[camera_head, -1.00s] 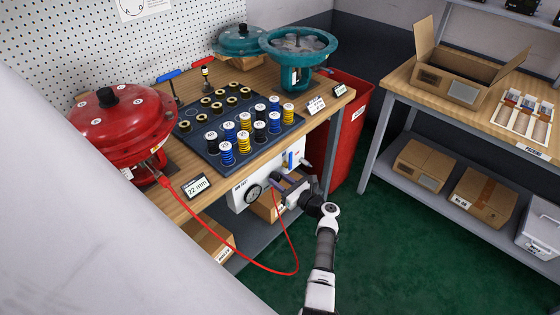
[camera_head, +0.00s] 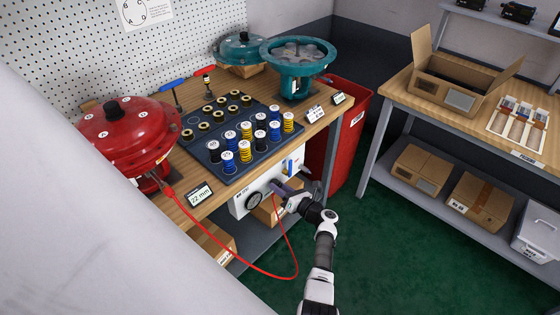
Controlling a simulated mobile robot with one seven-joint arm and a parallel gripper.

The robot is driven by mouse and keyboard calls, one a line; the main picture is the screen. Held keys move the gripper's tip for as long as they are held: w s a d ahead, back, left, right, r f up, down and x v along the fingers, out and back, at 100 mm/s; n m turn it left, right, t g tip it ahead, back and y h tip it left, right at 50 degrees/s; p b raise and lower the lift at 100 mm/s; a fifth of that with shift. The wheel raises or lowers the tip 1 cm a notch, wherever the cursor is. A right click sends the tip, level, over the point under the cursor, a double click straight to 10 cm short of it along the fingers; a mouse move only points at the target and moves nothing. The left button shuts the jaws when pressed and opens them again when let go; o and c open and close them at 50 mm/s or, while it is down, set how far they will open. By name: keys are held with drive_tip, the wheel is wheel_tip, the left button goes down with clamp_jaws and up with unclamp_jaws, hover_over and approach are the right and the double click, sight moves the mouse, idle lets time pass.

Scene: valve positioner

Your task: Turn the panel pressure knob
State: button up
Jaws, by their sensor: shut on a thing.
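The white pressure panel (camera_head: 240,207) hangs under the front edge of the workbench, with a round dial gauge (camera_head: 254,201) on its left part and a blue-marked piece (camera_head: 291,165) at its upper right. My gripper (camera_head: 281,190) is at the panel's front, right of the gauge, with my white and black arm reaching up from below. It is shut on the panel pressure knob, which my gripper hides almost fully. How far the knob is turned cannot be seen. A red hose (camera_head: 285,232) runs from the red actuator (camera_head: 128,135) and loops up to the panel beside my gripper.
The workbench (camera_head: 190,205) holds a dark tray of springs (camera_head: 245,150), a teal housing (camera_head: 295,82) and a "22 mm" display (camera_head: 199,194). A red bin (camera_head: 350,130) stands right of the bench. A second bench (camera_head: 400,100) with boxes is at right. Green floor between is clear.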

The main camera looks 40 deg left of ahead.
drive_tip(key=o, duration=1)
drive_tip(key=shift+c, duration=0.2)
drive_tip(key=shift+d, duration=0.15)
drive_tip(key=s+d+b, duration=0.1)
drive_tip(key=d, duration=1.2)
drive_tip(key=shift+d+b, duration=0.3)
